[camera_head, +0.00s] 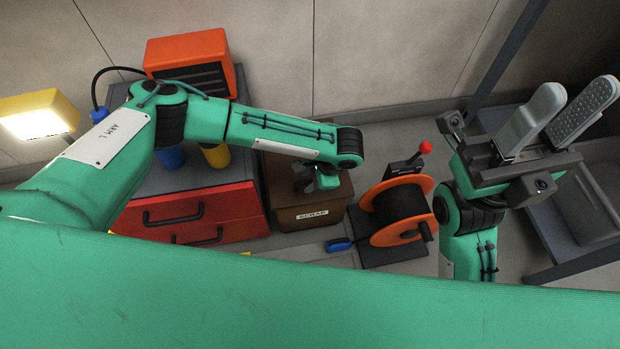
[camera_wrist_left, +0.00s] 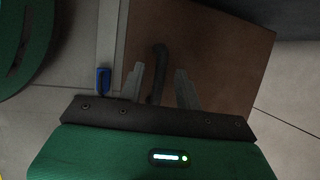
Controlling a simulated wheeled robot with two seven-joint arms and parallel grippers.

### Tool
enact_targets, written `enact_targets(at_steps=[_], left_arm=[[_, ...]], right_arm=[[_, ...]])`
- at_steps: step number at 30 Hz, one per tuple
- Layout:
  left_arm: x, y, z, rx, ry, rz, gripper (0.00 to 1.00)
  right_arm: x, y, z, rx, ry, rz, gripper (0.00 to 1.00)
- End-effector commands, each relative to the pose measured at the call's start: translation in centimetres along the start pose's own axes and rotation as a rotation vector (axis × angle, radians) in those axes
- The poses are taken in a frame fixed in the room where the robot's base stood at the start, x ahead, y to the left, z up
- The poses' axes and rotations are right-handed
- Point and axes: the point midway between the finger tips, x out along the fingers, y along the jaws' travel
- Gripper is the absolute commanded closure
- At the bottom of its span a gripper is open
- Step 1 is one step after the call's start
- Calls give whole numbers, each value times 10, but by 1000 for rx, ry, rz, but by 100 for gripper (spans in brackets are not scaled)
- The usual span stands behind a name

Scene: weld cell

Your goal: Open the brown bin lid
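The brown bin (camera_head: 330,220) with a SCRAP label stands on the floor near the middle of the head view. Its lid (camera_head: 280,188) lies flat and looks closed; it also shows in the left wrist view (camera_wrist_left: 222,60). A dark curved handle (camera_wrist_left: 160,58) is on the lid. My left gripper (camera_wrist_left: 159,72) is over the lid with its two fingers apart, one on each side of the handle. I cannot tell whether they touch it. In the head view the arm partly hides the handle. My right gripper (camera_head: 578,92) is raised at the right, open and empty.
A red drawer cabinet (camera_head: 190,215) stands left of the bin, with an orange box (camera_head: 190,60) on top. An orange cable reel (camera_head: 400,211) stands close on the right. A blue object (camera_head: 340,245) lies in front. A grey shelf (camera_head: 545,235) is far right.

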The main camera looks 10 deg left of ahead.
Motion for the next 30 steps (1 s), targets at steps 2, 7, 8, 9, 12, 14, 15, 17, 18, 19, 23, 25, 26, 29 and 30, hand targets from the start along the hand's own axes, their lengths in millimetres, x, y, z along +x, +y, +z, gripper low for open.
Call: enact_targets(at_steps=[2, 7, 8, 9, 12, 14, 15, 17, 18, 19, 23, 25, 26, 29, 30], left_arm=[[0, 0, 0, 0, 0, 0, 66], [0, 0, 0, 0, 0, 0, 78], [0, 0, 0, 0, 0, 0, 83], [0, 0, 0, 0, 0, 0, 91], [0, 0, 0, 0, 0, 0, 100], [0, 0, 0, 0, 0, 0, 100], [0, 0, 0, 0, 0, 0, 100], [0, 0, 0, 0, 0, 0, 100], [0, 0, 0, 0, 0, 1, 100], [-1, 0, 0, 0, -1, 1, 100], [-2, 0, 1, 1, -1, 5, 100], [-4, -1, 2, 2, -1, 8, 100], [-5, -2, 2, 2, -1, 10, 100], [-8, -3, 3, 5, -1, 18, 100], [-9, -3, 4, 7, -1, 22, 100]], right_arm=[[1, 0, 0, 0, 2, 0, 64], [1, 0, 0, 0, 2, 0, 64], [1, 0, 0, 0, 2, 0, 64], [1, 0, 0, 0, 2, 0, 64], [1, 0, 0, 0, 2, 0, 64], [0, 0, 0, 0, 1, 0, 64], [0, 0, 0, 0, 0, 0, 64], [0, 0, 0, 1, -1, 0, 64], [0, 0, 0, 1, -2, 1, 64], [0, 0, 1, 1, -3, 1, 64], [2, 0, 1, 1, -9, 3, 64], [2, 0, 2, 1, -16, 5, 64], [3, 0, 3, 1, -20, 6, 64], [4, 1, 4, 1, -30, 8, 64], [4, 1, 5, 0, -36, 9, 64]])
